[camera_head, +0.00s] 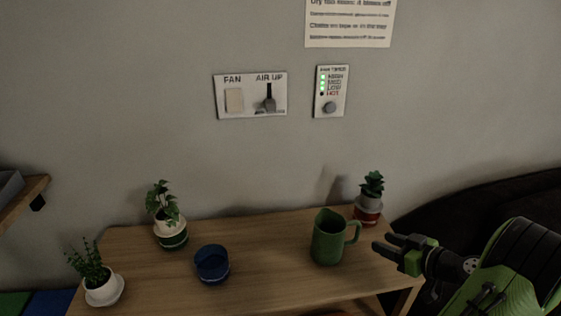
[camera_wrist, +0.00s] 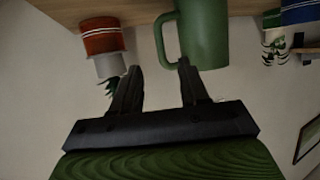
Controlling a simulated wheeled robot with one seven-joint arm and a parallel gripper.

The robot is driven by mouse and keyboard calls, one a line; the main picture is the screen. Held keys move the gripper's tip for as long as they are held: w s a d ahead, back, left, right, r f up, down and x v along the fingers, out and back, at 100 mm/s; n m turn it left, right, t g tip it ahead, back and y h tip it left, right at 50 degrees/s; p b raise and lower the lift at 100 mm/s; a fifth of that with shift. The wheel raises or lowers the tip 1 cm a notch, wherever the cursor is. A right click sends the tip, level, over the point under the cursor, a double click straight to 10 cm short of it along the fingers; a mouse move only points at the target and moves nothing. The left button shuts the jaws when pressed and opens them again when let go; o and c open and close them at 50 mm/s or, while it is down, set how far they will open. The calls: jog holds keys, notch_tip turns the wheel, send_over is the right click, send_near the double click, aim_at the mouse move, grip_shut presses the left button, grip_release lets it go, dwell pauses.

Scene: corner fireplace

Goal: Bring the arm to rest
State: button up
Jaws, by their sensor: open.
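My gripper (camera_head: 388,249) is open and empty at the right end of the wooden table, to the right of the green jug. In the wrist view its two dark fingers (camera_wrist: 160,72) stand apart with nothing between them. The green jug (camera_head: 328,240) stands upright on the table with its handle toward the right. It also shows in the wrist view (camera_wrist: 203,35), with its handle close to the fingertips; I cannot tell there whether they touch. My arm comes in from the lower right.
The table (camera_head: 265,237) also bears a blue bowl (camera_head: 212,264), a white-and-green pot (camera_head: 171,232), a small white pot (camera_head: 103,289) and a red-and-grey pot (camera_head: 367,211) behind my gripper. A switch panel (camera_head: 250,109) is on the wall. A dark couch-like shape (camera_head: 450,210) lies right.

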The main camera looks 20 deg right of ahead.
jog(key=w+a+r+n+g+p, duration=0.15)
jog(key=a+r, duration=0.25)
jog(key=a, duration=0.4)
jog(key=w+a+r+g+y+p, duration=0.1)
jog(key=a+r+g+p, duration=0.2)
jog(key=a, duration=0.4)
jog(key=w+a+r+n+g+p, duration=0.1)
jog(key=a+r+g, duration=0.1)
jog(key=a+r, duration=0.5)
jog(key=s+a+r+m+h+p, duration=0.1)
jog(key=s+a+r, duration=0.1)
jog(key=s, duration=0.3)
jog(key=s+a+r+m+h+p, duration=0.1)
jog(key=s+a+r+p, duration=0.1)
jog(key=s+a, duration=0.2)
jog(key=s+a+r+m+g+p, duration=0.1)
jog(key=s+a+r+m+p, duration=0.1)
jog(key=s, duration=0.4)
jog(key=shift+s+a+r+h, duration=0.2)
jog(key=shift+a+r+h, duration=0.3)
jog(key=shift+a, duration=0.3)
